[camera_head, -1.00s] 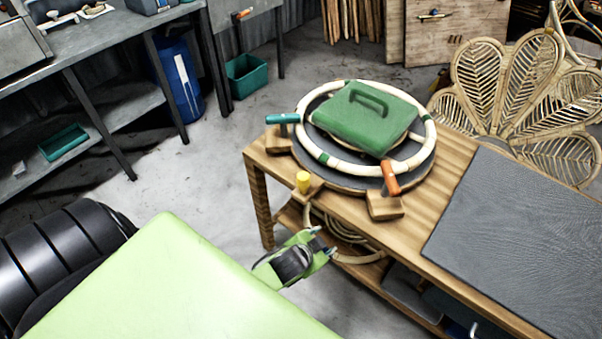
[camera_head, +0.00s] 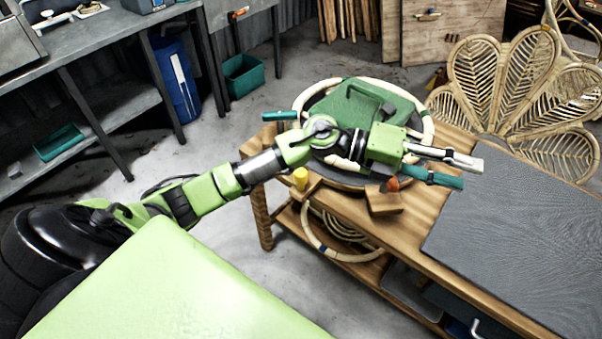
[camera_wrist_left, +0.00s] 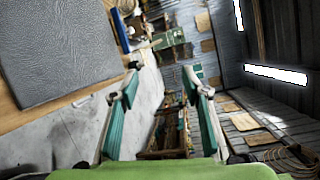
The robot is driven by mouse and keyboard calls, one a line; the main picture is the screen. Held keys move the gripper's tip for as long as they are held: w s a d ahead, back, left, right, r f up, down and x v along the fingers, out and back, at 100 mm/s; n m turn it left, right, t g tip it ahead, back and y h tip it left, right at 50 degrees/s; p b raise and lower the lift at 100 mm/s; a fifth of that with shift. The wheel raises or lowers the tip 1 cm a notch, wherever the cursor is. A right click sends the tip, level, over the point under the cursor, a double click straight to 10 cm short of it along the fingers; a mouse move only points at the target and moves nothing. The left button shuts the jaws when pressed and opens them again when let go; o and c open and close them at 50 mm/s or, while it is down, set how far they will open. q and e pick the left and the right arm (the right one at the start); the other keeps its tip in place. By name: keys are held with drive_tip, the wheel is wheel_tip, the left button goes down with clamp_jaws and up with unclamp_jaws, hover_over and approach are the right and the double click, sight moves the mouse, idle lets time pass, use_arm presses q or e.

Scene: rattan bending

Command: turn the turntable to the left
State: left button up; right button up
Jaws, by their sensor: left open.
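The round dark turntable (camera_head: 342,181) sits on the left end of the wooden workbench in the head view. A pale rattan ring (camera_head: 428,127) and a green block with a handle (camera_head: 358,97) are on it. My left arm reaches across and hides much of its front. I cannot tell whether the arm touches the ring. My right gripper is out of view.
A teal-handled clamp (camera_head: 279,116), a yellow knob (camera_head: 301,179) and an orange-handled clamp (camera_head: 391,185) surround the turntable. A grey mat (camera_head: 520,240) covers the right of the workbench (camera_head: 415,207). A rattan chair back (camera_head: 520,95) stands behind.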

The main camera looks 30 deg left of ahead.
use_arm(q)
drive_tip(key=s+a+f+m+g+y, duration=0.1)
drive_tip(key=a+f+m+g+y, duration=0.25)
drive_tip(key=a+f+y, duration=0.2)
drive_tip(key=g+y, duration=0.1)
drive_tip(key=y, duration=1)
approach(300, 172)
wheel_tip(300, 172, down, 10)
drive_tip(key=shift+w+d+f+p, duration=0.2)
drive_tip(key=shift+f+p, duration=0.05)
drive_tip(key=shift+p, duration=0.7)
clamp_jaws()
